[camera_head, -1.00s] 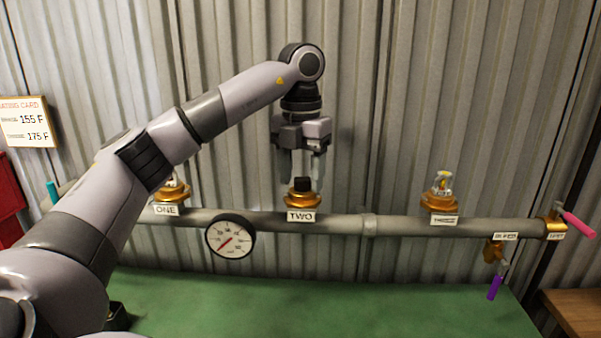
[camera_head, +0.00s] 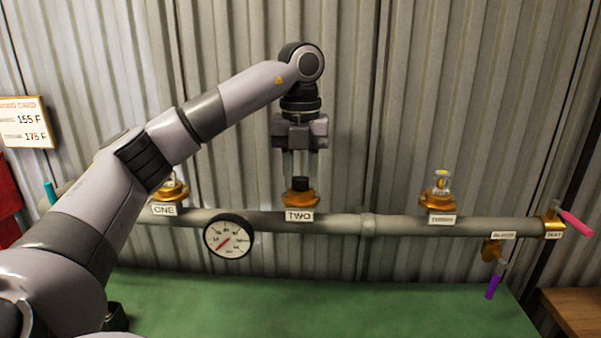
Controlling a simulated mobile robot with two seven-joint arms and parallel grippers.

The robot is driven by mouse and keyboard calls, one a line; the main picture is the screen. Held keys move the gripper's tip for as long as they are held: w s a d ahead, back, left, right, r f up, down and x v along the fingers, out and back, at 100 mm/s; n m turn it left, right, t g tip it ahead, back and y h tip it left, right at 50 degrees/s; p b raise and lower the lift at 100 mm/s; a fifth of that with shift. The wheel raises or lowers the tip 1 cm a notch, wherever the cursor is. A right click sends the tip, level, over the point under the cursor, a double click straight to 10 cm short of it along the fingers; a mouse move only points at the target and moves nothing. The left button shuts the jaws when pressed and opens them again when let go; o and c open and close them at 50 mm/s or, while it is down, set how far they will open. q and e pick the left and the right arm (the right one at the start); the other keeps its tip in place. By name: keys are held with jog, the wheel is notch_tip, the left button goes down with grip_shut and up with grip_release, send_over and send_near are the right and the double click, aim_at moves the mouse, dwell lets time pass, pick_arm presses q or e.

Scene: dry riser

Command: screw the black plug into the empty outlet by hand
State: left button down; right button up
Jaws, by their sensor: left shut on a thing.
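The black plug (camera_head: 301,187) stands upright at the outlet labelled TWO, in its brass fitting (camera_head: 300,199) on the grey pipe. My left gripper (camera_head: 301,178) points straight down from above and is shut on the plug, one finger on each side of it. How deep the plug sits in the fitting cannot be told. My right gripper is not in view.
Outlet ONE (camera_head: 170,190) and the right outlet (camera_head: 440,190) hold fittings with glass-like heads. A gauge (camera_head: 229,236) hangs on the pipe (camera_head: 340,224). Pink (camera_head: 578,225) and purple (camera_head: 493,287) handles are at right. The green surface (camera_head: 330,310) below is clear.

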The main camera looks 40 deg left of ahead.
pick_arm(q)
jog(key=m, duration=0.5)
jog(key=shift+a+m, duration=0.15)
jog(key=shift+m, duration=0.25)
jog(key=m, duration=0.5)
jog(key=shift+a+m, duration=0.15)
jog(key=shift+m, duration=0.15)
jog(key=shift+m, duration=0.4)
jog(key=c, duration=1.2)
grip_release()
jog(key=shift+m, duration=0.5)
jog(key=o, duration=0.5)
